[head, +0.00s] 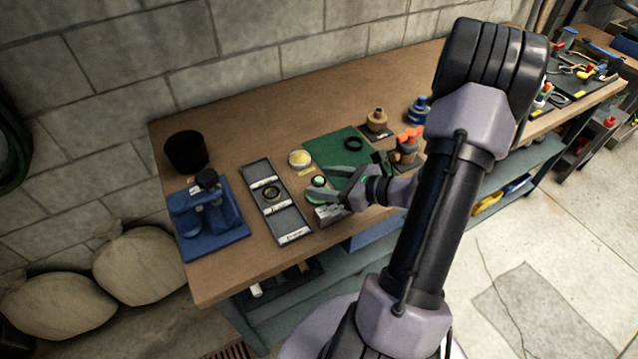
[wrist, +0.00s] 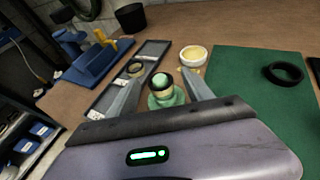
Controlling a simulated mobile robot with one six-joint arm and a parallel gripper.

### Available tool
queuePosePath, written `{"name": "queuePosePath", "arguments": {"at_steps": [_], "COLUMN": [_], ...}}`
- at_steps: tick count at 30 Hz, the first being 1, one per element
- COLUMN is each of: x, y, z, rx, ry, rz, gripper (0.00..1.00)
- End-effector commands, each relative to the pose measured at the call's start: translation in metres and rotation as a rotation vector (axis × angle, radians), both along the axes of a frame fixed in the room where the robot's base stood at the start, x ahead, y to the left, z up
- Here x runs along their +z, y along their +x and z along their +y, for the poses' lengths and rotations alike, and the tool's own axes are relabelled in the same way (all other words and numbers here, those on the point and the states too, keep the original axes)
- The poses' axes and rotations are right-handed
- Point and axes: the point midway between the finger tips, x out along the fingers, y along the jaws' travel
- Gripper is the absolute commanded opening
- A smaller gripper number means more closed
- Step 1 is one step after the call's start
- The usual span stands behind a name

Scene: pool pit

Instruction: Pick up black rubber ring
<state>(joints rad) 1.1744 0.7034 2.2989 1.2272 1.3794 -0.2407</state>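A black rubber ring (head: 353,143) lies flat on the green mat (head: 318,150). In the wrist view the ring (wrist: 283,73) is at the right, well outside my fingers.
A white-rimmed dish with yellow contents (head: 300,158) stands by the mat. A blue fixture (head: 208,215) and a black cup (head: 186,151) are at the bench's left. A tan knobbed piece (head: 377,120) and an orange-topped piece (head: 406,146) stand to the right. A block wall runs behind.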

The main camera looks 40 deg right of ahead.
Motion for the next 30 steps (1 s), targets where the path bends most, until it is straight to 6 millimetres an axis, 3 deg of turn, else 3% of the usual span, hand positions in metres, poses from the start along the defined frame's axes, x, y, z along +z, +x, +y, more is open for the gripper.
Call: {"name": "queuePosePath", "arguments": {"at_steps": [1,9,18,26,30], "x": [0.0,0.0,0.004,0.04,0.041], "y": [0.0,0.0,0.0,0.0,-0.028], "z": [0.0,0.0,0.0,0.0,-0.003], "rx": [0.0,0.0,0.0,0.0,-0.006], "ry": [0.0,0.0,-0.001,-0.002,0.002], "rz": [0.0,0.0,0.0,-0.001,0.0], "gripper": [0.5,0.0,0.0,0.0,0.0]}}
